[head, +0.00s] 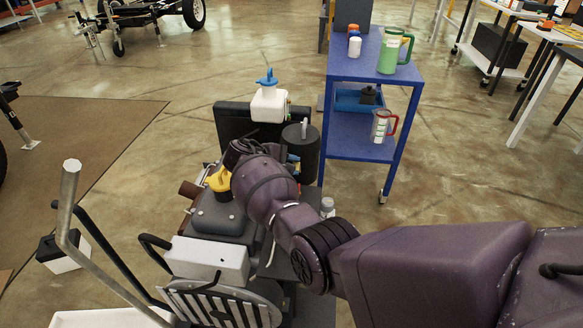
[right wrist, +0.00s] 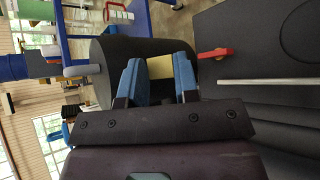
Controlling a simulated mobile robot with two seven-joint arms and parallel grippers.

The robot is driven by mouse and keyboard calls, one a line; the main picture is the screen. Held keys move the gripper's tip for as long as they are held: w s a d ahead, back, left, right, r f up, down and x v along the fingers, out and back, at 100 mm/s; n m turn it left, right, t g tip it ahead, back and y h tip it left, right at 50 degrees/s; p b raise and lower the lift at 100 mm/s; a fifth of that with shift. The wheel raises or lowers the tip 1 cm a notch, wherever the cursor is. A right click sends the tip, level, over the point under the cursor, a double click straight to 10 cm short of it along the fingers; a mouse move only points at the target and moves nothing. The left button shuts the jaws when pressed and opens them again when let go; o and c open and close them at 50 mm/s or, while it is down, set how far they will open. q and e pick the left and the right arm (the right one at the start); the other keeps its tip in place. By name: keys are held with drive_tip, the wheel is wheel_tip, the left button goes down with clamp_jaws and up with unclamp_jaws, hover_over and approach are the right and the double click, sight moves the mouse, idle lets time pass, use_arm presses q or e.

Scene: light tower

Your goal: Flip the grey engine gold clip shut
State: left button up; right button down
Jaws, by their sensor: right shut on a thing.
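The grey engine (head: 218,222) stands at the lower middle of the head view, with a dark cylinder (head: 303,165) at its right back. In the right wrist view, the cylinder (right wrist: 110,62) lies just beyond my fingers. The gold clip (right wrist: 160,67) shows as a small pale gold patch between the fingertips, against the cylinder's side. My right gripper (right wrist: 158,72) has blue fingers and is shut on the gold clip. In the head view my purple right wrist hides most of the gripper and the clip. I do not see my left gripper.
A white jug (head: 268,104) with a blue top sits behind the engine. A blue cart (head: 343,66) with mugs stands at the back right. A red lever (right wrist: 215,53) is right of my fingers in the wrist view. A yellow cap (head: 219,180) sits on the engine, left of my wrist.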

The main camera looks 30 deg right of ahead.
drive_tip(key=shift+f, duration=0.2)
drive_tip(key=c, duration=0.8)
unclamp_jaws()
drive_tip(key=shift+c, duration=0.2)
drive_tip(key=shift+r, duration=0.1)
drive_tip(key=p+v, duration=0.1)
drive_tip(key=v, duration=0.9)
drive_tip(key=shift+a, duration=0.35)
drive_tip(key=shift+r, duration=0.15)
